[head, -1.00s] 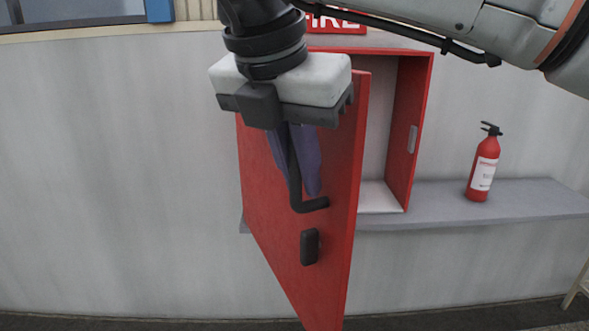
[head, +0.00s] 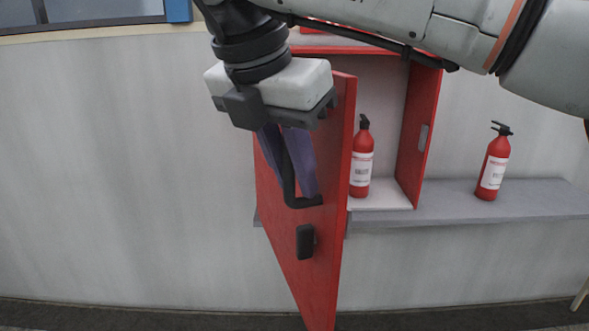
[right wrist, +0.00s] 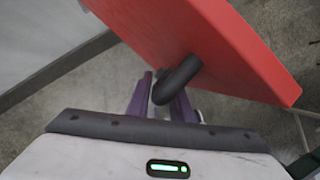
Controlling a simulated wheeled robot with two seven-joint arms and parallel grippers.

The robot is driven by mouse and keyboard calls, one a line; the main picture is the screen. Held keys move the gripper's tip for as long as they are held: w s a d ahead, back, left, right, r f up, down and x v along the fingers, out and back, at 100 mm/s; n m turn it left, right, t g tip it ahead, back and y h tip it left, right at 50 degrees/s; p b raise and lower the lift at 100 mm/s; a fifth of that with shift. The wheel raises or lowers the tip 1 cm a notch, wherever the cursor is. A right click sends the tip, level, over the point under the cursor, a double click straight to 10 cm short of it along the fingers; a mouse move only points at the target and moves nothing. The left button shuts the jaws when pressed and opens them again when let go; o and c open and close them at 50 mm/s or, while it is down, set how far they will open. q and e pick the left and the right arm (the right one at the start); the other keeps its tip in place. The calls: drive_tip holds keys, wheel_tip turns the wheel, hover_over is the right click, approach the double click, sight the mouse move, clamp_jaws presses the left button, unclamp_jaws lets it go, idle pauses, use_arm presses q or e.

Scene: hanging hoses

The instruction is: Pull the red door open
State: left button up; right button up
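The red door (head: 329,215) stands open, swung out from the red cabinet (head: 428,120) on the wall. Its black bar handle (head: 306,202) is on the outer face, with a small black latch block (head: 305,242) below. My right gripper (head: 299,188) has its purple fingers on either side of the handle and appears shut on it. In the right wrist view, the handle (right wrist: 180,77) passes between the fingers (right wrist: 158,102), beside the door's face (right wrist: 215,40). The fingers partly hide the handle. My left gripper is not in view.
Another extinguisher (head: 494,165) stands on the grey ledge (head: 540,198) to the right. The wall left of the door is clear.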

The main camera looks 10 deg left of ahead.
drive_tip(key=p+v, duration=0.5)
drive_tip(key=v, duration=0.2)
drive_tip(key=shift+s+r, duration=0.15)
drive_tip(key=shift+r, duration=0.1)
